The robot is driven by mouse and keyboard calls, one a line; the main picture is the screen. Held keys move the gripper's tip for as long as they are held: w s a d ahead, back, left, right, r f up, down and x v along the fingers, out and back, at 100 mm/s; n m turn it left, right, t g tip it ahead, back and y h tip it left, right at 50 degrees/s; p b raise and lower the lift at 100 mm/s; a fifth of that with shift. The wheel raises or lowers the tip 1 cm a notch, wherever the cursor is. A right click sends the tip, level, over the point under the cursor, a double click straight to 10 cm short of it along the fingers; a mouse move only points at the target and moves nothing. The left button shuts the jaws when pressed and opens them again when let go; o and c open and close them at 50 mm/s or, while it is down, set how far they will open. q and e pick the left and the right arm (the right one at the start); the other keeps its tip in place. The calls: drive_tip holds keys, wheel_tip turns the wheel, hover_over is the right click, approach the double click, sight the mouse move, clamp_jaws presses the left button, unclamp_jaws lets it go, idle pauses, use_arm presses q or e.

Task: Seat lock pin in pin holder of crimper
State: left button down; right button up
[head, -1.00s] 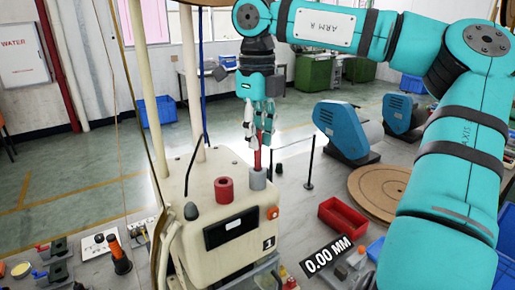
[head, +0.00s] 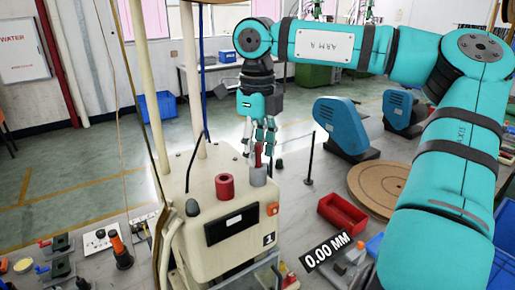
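The crimper is a cream-coloured machine (head: 225,225) in the middle of the head view. A grey round pin holder (head: 257,176) stands on its top at the right. The red lock pin (head: 258,157) is upright, with its lower end at the mouth of the holder. How deep it sits inside is hidden. My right gripper (head: 262,146) points down from above, its fingers around the upper part of the pin and seemingly closed on it. My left gripper is not in the view.
A red ring-shaped cylinder (head: 224,186) and a dark knob (head: 192,208) stand on the crimper top, left of the holder. A thin black rod rises behind them. A red bin (head: 342,215), a brown round board (head: 380,190) and blue machines (head: 345,126) stand to the right.

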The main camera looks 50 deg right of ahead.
drive_tip(key=shift+r, duration=0.65)
wheel_tip(320, 180, up, 10)
drive_tip(key=shift+a+f+b, duration=0.1)
drive_tip(key=shift+f+b, duration=0.05)
drive_tip(key=shift+b, duration=0.9)
drive_tip(key=shift+r, duration=0.65)
